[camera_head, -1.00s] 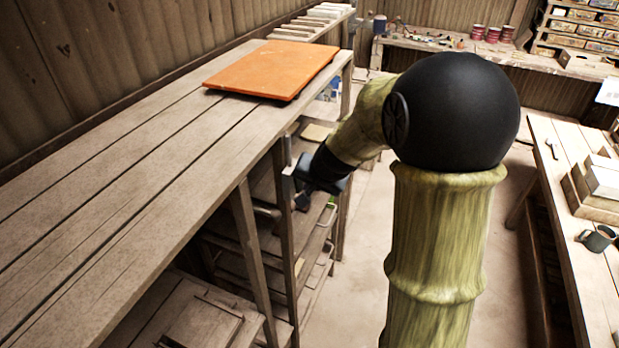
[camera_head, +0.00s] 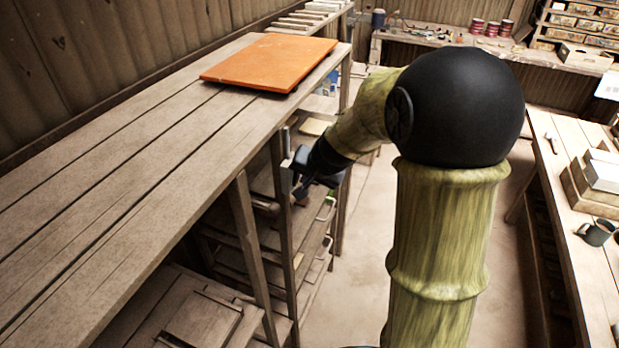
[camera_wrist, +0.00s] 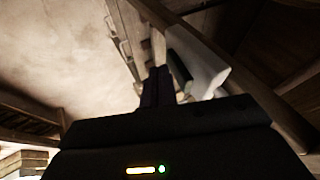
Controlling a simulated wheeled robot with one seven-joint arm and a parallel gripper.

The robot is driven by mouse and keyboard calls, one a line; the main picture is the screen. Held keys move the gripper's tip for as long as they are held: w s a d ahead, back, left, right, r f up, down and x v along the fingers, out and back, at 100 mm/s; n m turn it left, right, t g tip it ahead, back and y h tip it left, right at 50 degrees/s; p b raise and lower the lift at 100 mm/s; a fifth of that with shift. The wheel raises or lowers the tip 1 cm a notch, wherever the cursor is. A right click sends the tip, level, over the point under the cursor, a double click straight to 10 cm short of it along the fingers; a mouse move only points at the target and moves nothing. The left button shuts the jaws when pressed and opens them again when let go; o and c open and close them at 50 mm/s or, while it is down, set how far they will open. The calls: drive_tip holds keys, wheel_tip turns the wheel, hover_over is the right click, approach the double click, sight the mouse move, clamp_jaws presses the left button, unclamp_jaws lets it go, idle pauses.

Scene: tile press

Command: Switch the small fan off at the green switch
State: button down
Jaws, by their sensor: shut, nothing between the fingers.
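My gripper (camera_head: 300,187) is low beside the shelf rack under the long wooden bench in the head view. Its dark fingers also show in the wrist view (camera_wrist: 158,86), shut and empty. Just beyond and right of the fingertips, a pale box-like fitting (camera_wrist: 203,72) sits by a wooden post. A dark greenish piece (camera_wrist: 180,70) on its left side may be the green switch. The fingers overlap it in the picture; I cannot tell whether they touch it. A grey fitting (camera_head: 285,145) shows on the post in the head view. I cannot make out the small fan.
The wooden bench (camera_head: 110,150) with an orange board (camera_head: 270,62) runs along the left. A rack post (camera_head: 283,235) stands close to my gripper. The floor (camera_head: 355,235) right of the rack is clear. Another table (camera_head: 590,265) with a mug (camera_head: 597,233) stands at the right.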

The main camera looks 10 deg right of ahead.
drive_tip(key=shift+a+r+p, duration=0.1)
drive_tip(key=shift+r+p, duration=0.4)
drive_tip(key=shift+r, duration=0.25)
drive_tip(key=s+d+r+b, duration=0.5)
drive_tip(key=s+d+b, duration=0.1)
drive_tip(key=s, duration=0.3)
drive_tip(key=shift+d+r, duration=0.35)
drive_tip(key=shift+r, duration=0.05)
drive_tip(key=shift+w, duration=0.1)
